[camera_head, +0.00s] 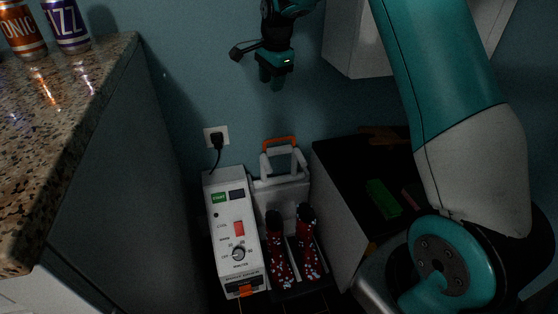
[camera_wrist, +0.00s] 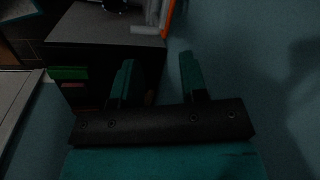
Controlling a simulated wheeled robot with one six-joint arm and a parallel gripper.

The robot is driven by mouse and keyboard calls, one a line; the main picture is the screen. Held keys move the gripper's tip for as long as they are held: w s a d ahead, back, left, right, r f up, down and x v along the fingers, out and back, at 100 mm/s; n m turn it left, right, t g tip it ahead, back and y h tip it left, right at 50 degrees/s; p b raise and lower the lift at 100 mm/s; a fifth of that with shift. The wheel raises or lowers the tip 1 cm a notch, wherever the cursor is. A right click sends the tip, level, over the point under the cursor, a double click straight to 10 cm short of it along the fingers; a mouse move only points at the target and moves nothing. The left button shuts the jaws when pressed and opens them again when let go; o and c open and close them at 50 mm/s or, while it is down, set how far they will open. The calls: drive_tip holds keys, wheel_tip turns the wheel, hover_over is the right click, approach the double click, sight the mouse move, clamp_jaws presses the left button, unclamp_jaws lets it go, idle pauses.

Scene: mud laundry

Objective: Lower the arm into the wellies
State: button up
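The wellies are a pair of red boots with white spots and dark tops. The left boot (camera_head: 279,259) and the right boot (camera_head: 307,249) stand side by side, low in the gap between the counter and the dark cabinet in the head view. My gripper (camera_head: 272,80) is high above them near the wall, well apart from them. In the wrist view, my gripper's two teal fingers (camera_wrist: 156,76) are spread with nothing between them. I cannot make out the wellies in the wrist view.
A white machine (camera_head: 235,228) with a dial stands left of the wellies. A white frame with an orange handle (camera_head: 279,141) stands behind them. A black-topped cabinet (camera_head: 346,172) bearing a green block (camera_head: 383,198) is on the right. A granite counter (camera_head: 70,105) with cans is on the left.

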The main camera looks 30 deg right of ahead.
drive_tip(key=w+d+f+m+b, duration=0.1)
drive_tip(key=w+d+f+b, duration=0.1)
drive_tip(key=f, duration=0.6)
drive_tip(key=w+d+f+m+b, duration=0.2)
drive_tip(key=f, duration=0.6)
drive_tip(key=w+d+f+m+b, duration=0.1)
drive_tip(key=w+d+f+b, duration=0.1)
drive_tip(key=f, duration=0.6)
drive_tip(key=shift+w+d+f+h+b, duration=0.15)
drive_tip(key=shift+d+f+h+b, duration=0.15)
drive_tip(key=shift+h+b, duration=0.15)
drive_tip(key=shift+r, duration=0.1)
clamp_jaws()
